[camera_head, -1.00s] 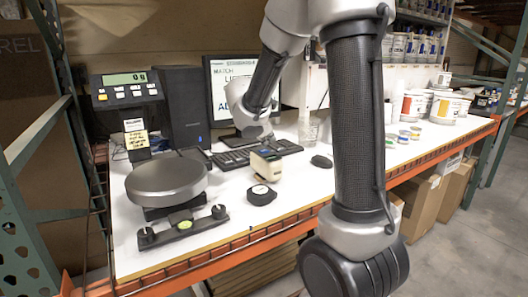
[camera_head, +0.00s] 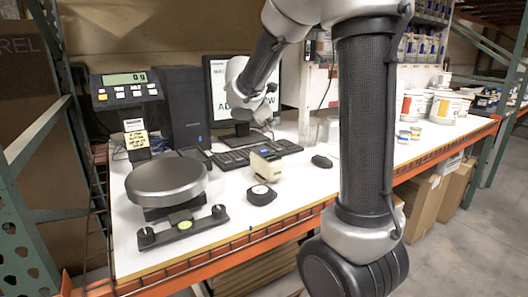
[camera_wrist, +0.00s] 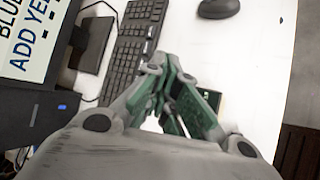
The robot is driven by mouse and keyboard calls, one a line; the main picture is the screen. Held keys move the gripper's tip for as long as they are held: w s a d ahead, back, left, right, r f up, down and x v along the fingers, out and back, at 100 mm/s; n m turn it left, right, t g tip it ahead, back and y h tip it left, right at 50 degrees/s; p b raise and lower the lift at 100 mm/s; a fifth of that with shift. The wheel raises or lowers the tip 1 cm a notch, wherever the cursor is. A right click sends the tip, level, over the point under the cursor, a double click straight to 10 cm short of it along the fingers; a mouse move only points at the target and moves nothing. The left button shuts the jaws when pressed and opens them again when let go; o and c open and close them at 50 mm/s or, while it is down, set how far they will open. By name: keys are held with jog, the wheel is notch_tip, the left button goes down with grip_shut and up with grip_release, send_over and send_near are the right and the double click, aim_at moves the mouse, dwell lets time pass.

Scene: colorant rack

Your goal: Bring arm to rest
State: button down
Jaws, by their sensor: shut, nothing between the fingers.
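My arm rises in the front right of the head view and reaches back over the table, its wrist in front of the monitor (camera_head: 219,82). My gripper (camera_wrist: 165,65) shows in the wrist view with its fingers drawn together and nothing between them. It points down over the white tabletop (camera_wrist: 245,75), beside the keyboard (camera_wrist: 138,45). In the head view the fingers are too hard to make out against the wrist.
A scale (camera_head: 167,182), a tape measure (camera_head: 261,194), a small beige block (camera_head: 265,168) and a mouse (camera_head: 321,161) stand on the table. A black computer tower (camera_head: 184,108) is left of the monitor. White buckets (camera_head: 445,108) stand at the right.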

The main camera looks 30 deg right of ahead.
dwell(0.7)
jog(key=s+f+m, duration=0.1)
jog(key=s+d+m+g, duration=0.1)
jog(key=s+f+m, duration=0.1)
jog(key=s, duration=0.1)
jog(key=shift+s+d+f+m+g, duration=0.1)
jog(key=shift+d+f+m+g, duration=0.05)
jog(key=shift+f+m+g, duration=0.2)
jog(key=s+a+m+y, duration=0.2)
jog(key=s+a+m, duration=0.1)
jog(key=s, duration=0.5)
jog(key=s+a+r+m+y, duration=0.1)
jog(key=s+a+m+y, duration=0.1)
jog(key=s+m, duration=0.3)
jog(key=s+a+r+m+y, duration=0.1)
jog(key=s+a+m+y, duration=0.2)
jog(key=s, duration=1)
jog(key=shift+a+r+m, duration=0.2)
jog(key=shift+a+m, duration=0.35)
jog(key=shift+m, duration=0.4)
